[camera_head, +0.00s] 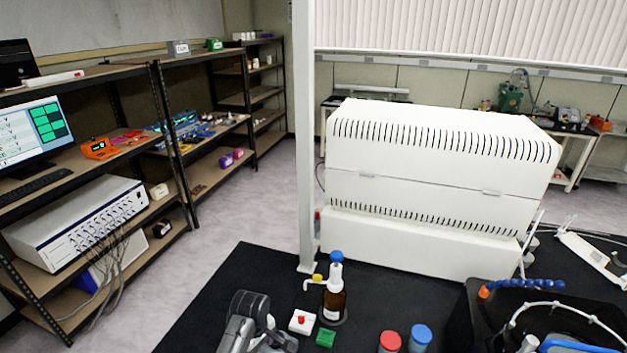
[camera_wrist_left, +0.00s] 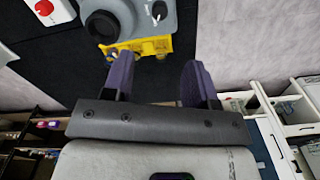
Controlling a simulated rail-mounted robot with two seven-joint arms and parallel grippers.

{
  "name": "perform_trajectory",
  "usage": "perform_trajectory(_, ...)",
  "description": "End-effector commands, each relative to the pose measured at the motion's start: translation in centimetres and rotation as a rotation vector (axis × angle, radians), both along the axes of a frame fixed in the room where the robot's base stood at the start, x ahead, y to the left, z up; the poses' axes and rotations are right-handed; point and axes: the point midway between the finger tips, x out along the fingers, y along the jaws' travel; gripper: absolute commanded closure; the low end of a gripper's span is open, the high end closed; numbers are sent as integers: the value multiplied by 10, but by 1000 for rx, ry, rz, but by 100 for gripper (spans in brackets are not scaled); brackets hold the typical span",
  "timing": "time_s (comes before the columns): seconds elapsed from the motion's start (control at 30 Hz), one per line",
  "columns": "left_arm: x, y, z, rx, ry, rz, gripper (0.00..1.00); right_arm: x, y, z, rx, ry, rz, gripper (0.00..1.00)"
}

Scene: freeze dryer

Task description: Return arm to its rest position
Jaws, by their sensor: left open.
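My left gripper (camera_wrist_left: 158,68) shows in the left wrist view with its two purple-grey fingers apart and nothing between them. Just beyond the fingertips is a grey device (camera_wrist_left: 160,32) with a black round opening and a yellow base (camera_wrist_left: 150,46). I cannot tell whether a finger touches it. In the head view, a grey and dark jointed shape (camera_head: 248,318) stands at the bottom edge; I cannot tell whether it is my arm or the device. My right gripper is in neither view.
A white box with a red button (camera_head: 302,321), a brown bottle (camera_head: 334,302), a green block (camera_head: 325,337) and red- and blue-capped containers stand on the black bench (camera_head: 240,275). A large white machine (camera_head: 430,180) stands behind, a white post (camera_head: 305,150) beside it. Shelves (camera_head: 150,65) line the left.

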Motion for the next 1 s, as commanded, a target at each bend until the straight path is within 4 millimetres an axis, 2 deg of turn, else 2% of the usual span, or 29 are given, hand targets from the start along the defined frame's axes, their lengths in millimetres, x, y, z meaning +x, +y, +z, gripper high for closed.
perform_trajectory(0.27,3,1,0,6,-17,-321,47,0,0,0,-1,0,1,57)
perform_trajectory(0.37,11,-1,15,22,-71,-464,47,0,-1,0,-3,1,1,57)
perform_trajectory(0.47,24,-5,46,54,-171,-613,47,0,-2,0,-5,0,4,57)
perform_trajectory(0.57,35,-9,85,103,-287,-742,47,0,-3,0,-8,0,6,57)
perform_trajectory(0.67,42,-11,133,169,-417,-852,47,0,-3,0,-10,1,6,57)
perform_trajectory(0.73,43,-11,172,233,-521,-922,47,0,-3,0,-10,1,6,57)
perform_trajectory(0.8,34,-10,202,300,-614,-984,47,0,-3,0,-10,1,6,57)
perform_trajectory(0.87,20,-8,219,354,-681,-1028,47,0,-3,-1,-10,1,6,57)
perform_trajectory(0.93,-2,-4,229,412,-745,-1063,47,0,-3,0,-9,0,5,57)
perform_trajectory(1.0,-30,1,231,454,-793,-1082,47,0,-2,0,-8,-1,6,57)
